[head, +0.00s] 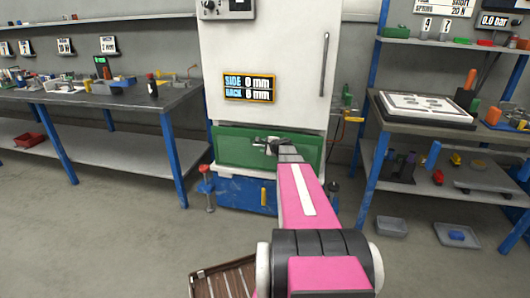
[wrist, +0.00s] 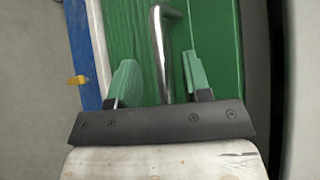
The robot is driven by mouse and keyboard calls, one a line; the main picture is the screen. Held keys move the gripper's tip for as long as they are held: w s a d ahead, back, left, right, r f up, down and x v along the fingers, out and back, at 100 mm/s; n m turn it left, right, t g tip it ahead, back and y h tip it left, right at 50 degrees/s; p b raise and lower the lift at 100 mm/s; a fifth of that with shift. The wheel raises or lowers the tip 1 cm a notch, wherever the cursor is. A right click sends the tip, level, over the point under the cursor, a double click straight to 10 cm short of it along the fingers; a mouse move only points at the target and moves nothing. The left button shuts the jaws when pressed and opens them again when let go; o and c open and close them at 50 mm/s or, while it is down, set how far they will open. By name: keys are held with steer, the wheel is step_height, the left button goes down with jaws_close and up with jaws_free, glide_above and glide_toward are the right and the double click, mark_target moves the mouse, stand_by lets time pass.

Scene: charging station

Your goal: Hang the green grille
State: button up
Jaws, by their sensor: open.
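The green grille (head: 236,148) is a flat green panel across the lower front of the white cabinet (head: 265,60), above a blue base. It fills much of the wrist view (wrist: 222,30). A bent metal handle (wrist: 164,50) stands out from its face. My gripper (head: 272,146) is at the middle of the grille in the head view. In the wrist view its two green-tipped fingers (wrist: 160,82) are apart, one on each side of the handle, with gaps visible. My arm hides part of the grille's right half. A display on the cabinet (head: 248,87) reads SIDE 0 mm and BACK 0 mm.
A workbench (head: 130,98) with tools stands at the left, and a blue-legged rack (head: 440,128) at the right. Grey trays (head: 392,229) lie on the floor at right. A brown slatted item (head: 225,282) lies near my base. Floor at left is clear.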

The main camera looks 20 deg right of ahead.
steer(key=shift+x, duration=0.95)
jaws_close()
steer(key=shift+r, duration=0.1)
stand_by(0.5)
